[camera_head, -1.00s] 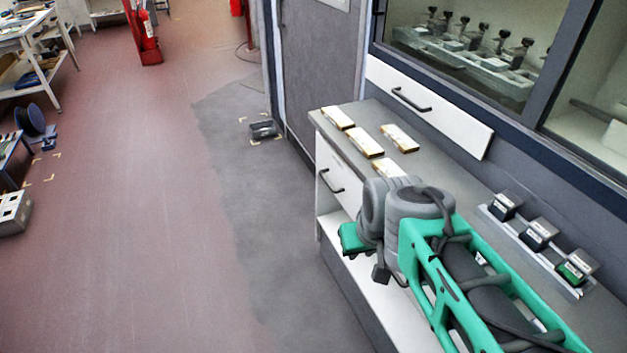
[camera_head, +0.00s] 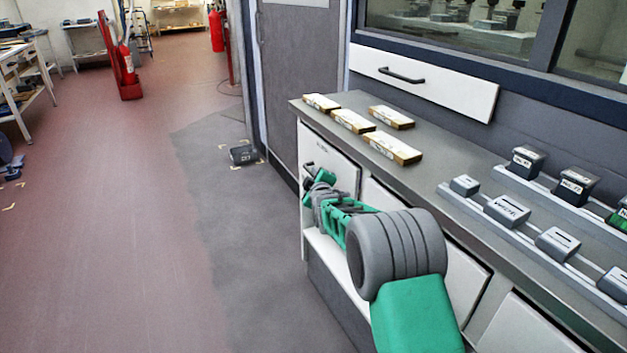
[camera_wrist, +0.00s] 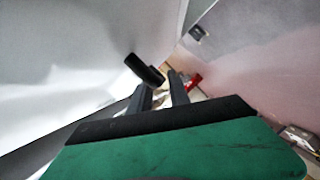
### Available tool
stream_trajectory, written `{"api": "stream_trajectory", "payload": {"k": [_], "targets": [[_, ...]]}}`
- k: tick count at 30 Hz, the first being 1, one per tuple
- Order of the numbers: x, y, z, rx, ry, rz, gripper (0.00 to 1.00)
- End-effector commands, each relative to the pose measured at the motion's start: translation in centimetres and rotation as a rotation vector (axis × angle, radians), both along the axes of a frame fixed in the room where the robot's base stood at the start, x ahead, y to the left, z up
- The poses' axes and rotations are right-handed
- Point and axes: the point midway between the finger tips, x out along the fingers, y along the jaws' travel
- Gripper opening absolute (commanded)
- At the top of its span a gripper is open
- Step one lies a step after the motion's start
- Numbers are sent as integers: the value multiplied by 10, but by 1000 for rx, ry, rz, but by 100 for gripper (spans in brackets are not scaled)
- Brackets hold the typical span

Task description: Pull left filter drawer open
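The left filter drawer (camera_head: 335,151) has a white front under the left end of the grey bench and looks shut. My gripper (camera_head: 310,172) is at this front in the head view, where its fingers and the drawer handle are hard to tell apart. In the wrist view my gripper (camera_wrist: 160,88) shows two dark fingers, apart. The black handle bar (camera_wrist: 144,69) crosses just by the left fingertip, its end near the gap. I cannot tell whether it lies between the fingers. The white drawer front (camera_wrist: 70,60) fills the left side.
Several pale blocks (camera_head: 393,148) lie on the bench top (camera_head: 440,158). Small grey units on rails (camera_head: 507,210) stand to the right. A white panel with a handle (camera_head: 425,84) is on the wall above.

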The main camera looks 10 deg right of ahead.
Motion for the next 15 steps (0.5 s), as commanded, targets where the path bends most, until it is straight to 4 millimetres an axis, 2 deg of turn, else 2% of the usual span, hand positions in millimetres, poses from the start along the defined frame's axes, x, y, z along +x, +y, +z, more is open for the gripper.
{"api": "stream_trajectory", "payload": {"k": [4, 11, 15], "targets": [[15, 0, -3, 1, 0, 0, 23], [17, -1, -3, 1, 0, 0, 23], [17, -1, -3, 1, 1, -1, 14]]}}
